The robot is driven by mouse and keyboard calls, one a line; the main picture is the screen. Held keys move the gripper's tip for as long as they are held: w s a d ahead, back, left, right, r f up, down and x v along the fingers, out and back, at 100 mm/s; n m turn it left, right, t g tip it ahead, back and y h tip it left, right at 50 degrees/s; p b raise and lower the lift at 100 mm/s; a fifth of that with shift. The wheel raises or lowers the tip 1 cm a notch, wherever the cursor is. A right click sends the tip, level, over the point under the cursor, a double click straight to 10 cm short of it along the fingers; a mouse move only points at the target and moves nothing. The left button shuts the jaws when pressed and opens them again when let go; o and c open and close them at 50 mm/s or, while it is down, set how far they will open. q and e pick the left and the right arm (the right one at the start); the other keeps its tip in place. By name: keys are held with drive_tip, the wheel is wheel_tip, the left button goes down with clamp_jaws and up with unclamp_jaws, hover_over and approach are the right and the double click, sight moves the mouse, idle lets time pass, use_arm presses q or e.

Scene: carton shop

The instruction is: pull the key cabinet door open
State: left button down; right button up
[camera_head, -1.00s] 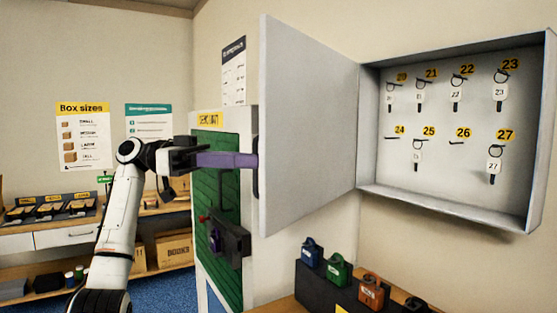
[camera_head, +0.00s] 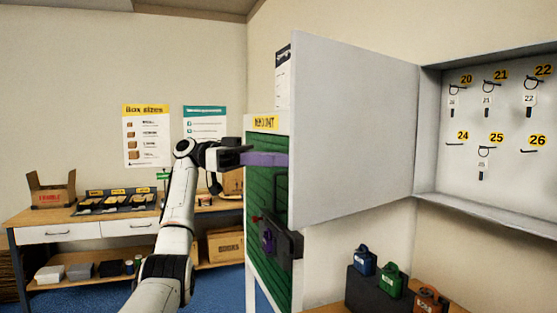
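The key cabinet door (camera_head: 355,130) is a plain grey panel. It stands swung wide open to the left of the key cabinet (camera_head: 428,130), whose inside shows keys on numbered hooks. My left gripper (camera_head: 286,160) comes in from the left. Its purple fingers point right and end at the door's free edge, where the handle is not clearly visible. I cannot tell whether the fingers are closed on the handle or only beside it. My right gripper is not in view.
A green shuttered panel (camera_head: 268,195) with a dark latch box (camera_head: 290,243) stands behind the door's free edge. Blue, green and orange padlocks (camera_head: 391,281) sit below the cabinet. A workbench (camera_head: 70,222) with trays and a carton stands at the left.

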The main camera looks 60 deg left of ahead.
use_arm(q)
drive_tip(key=c, duration=2.2)
unclamp_jaws()
drive_tip(key=shift+w+a, duration=0.1)
drive_tip(key=shift+w, duration=0.45)
drive_tip(key=o, duration=0.3)
drive_tip(key=shift+w+f+n, duration=0.15)
drive_tip(key=shift+w+n, duration=0.15)
drive_tip(key=shift+w, duration=0.2)
drive_tip(key=shift+s, duration=0.25)
drive_tip(key=p+v, duration=0.1)
drive_tip(key=v, duration=0.6)
drive_tip(key=shift+s+a+p, duration=0.15)
drive_tip(key=shift+p, duration=0.2)
